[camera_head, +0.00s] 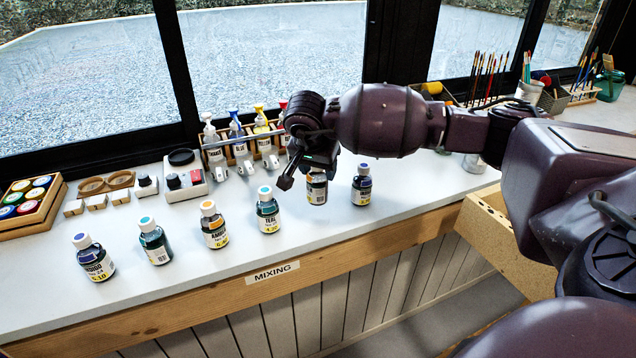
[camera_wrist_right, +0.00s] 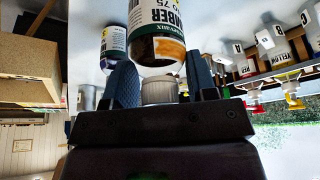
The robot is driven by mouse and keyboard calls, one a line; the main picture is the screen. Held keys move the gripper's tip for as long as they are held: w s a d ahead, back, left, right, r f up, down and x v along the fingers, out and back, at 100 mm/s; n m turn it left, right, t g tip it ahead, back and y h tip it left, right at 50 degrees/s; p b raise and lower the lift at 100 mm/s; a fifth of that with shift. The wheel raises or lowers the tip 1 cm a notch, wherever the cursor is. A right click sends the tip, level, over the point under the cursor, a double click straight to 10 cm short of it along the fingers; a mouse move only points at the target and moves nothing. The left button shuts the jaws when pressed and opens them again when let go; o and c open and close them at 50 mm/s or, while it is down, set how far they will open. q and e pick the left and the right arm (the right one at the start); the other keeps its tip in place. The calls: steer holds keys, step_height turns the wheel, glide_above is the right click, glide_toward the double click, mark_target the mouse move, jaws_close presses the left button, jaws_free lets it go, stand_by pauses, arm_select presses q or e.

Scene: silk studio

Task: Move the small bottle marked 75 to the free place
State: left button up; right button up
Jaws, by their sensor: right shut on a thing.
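The small bottle marked 75 (camera_head: 317,189) has an amber label and dark contents. It stands upright among the row of small bottles, under my right gripper (camera_head: 315,172). In the right wrist view, the bottle (camera_wrist_right: 156,25) appears upside down, with "AMBER" and "75" on its label. My right gripper's two fingers (camera_wrist_right: 160,88) are shut on its pale cap (camera_wrist_right: 158,92). I cannot tell whether its base touches the counter. My left gripper is not in view.
Bottles marked indigo (camera_head: 95,260), amber (camera_head: 214,228) and teal (camera_head: 268,212) stand left, with another bottle (camera_head: 155,245) among them. A dark bottle (camera_head: 361,187) stands close right. Pump bottles (camera_head: 240,150) stand behind. A "MIXING" label (camera_head: 272,272) marks the counter's front edge.

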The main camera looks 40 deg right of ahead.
mark_target(318, 183)
steer(key=shift+f, duration=1.95)
steer(key=shift+f, duration=0.15)
steer(key=o, duration=1.2)
